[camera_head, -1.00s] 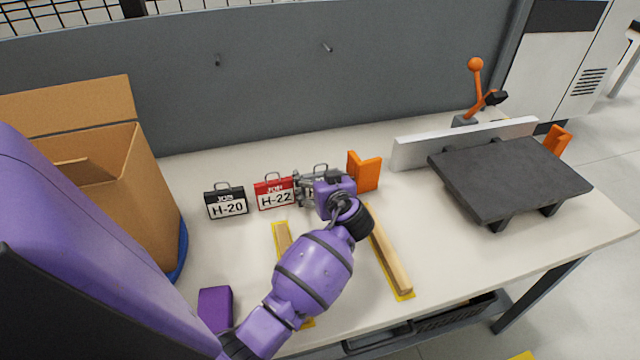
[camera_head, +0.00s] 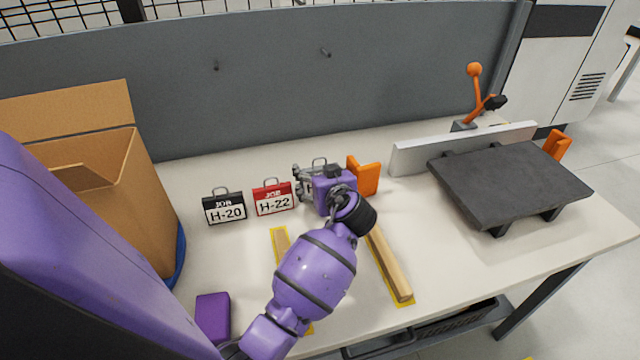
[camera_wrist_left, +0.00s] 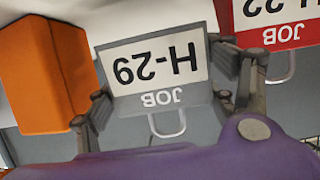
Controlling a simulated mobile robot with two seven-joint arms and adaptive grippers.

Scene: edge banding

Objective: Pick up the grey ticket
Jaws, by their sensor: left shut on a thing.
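The grey ticket, marked JOB H-29, shows upside down in the left wrist view (camera_wrist_left: 155,75), with a wire handle. My left gripper (camera_wrist_left: 160,100) has one finger at each side edge of it and is shut on it. In the head view my left gripper (camera_head: 308,184) is by the orange bracket, and it hides most of the grey ticket, whose handle (camera_head: 319,162) shows above. The red ticket H-22 (camera_head: 273,198) and the black ticket H-20 (camera_head: 224,207) stand to the left. My right gripper is not in view.
An orange bracket (camera_head: 365,178) stands close on the right of the gripper. Wooden strips (camera_head: 388,262) lie in front. A cardboard box (camera_head: 105,190) is at left, a dark plate (camera_head: 510,180) at right. A grey panel (camera_head: 270,80) with two pegs stands behind.

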